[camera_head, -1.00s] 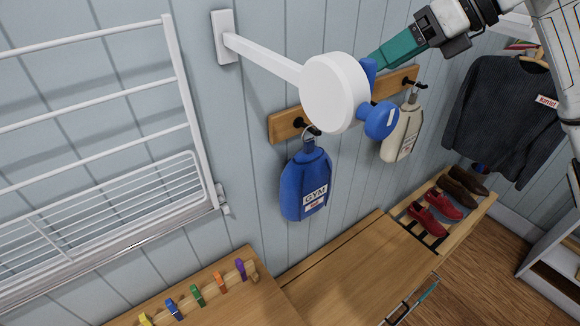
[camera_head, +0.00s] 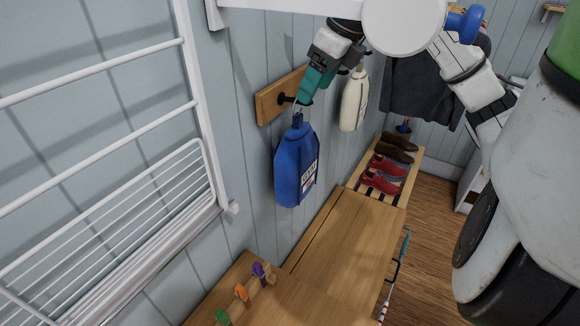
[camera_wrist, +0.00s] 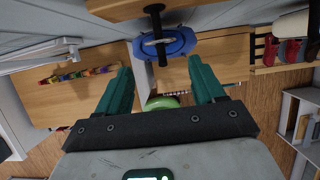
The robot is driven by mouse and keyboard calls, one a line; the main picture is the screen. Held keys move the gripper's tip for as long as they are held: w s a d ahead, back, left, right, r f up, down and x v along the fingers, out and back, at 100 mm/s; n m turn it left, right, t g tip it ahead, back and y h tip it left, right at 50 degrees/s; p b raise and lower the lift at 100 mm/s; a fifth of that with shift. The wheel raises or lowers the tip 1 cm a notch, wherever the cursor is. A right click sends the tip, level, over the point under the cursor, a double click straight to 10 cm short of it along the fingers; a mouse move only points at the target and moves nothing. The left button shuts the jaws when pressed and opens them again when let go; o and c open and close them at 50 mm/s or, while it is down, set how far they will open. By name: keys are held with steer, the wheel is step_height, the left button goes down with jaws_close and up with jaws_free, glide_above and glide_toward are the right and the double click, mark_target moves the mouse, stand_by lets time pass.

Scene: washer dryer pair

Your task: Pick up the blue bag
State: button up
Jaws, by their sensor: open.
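The blue bag (camera_head: 296,165), with a white label, hangs by its loop from a black hook (camera_head: 285,98) on the wooden rail (camera_head: 270,104). In the head view my gripper (camera_head: 306,97) is right at the top of the bag, by its loop and hook, and its teal fingers partly cover that spot. In the wrist view the bag (camera_wrist: 180,42) is seen from above, beyond the fingertips and roughly between them. There my gripper (camera_wrist: 160,75) has its two teal fingers apart with nothing between them. Contact with the loop cannot be told.
A cream bag (camera_head: 354,100) hangs to the right, close to my arm. A white drying rack (camera_head: 120,220) is on the wall at left. A wooden bench (camera_head: 345,245) lies below, with shoes (camera_head: 380,182) beyond.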

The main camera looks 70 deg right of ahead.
mark_target(304, 131)
steer(key=x, duration=0.2)
steer(key=shift+w+f, duration=0.25)
steer(key=shift+f, duration=0.1)
steer(key=shift+s+p+x, duration=0.15)
steer(key=shift+p+x, duration=0.3)
steer(key=shift+x, duration=0.9)
steer(key=shift+s+p+x, duration=0.15)
steer(key=shift+p+x, duration=0.25)
steer(key=shift+x, duration=0.9)
steer(key=shift+d+f, duration=0.1)
steer(key=shift+d, duration=0.05)
jaws_close()
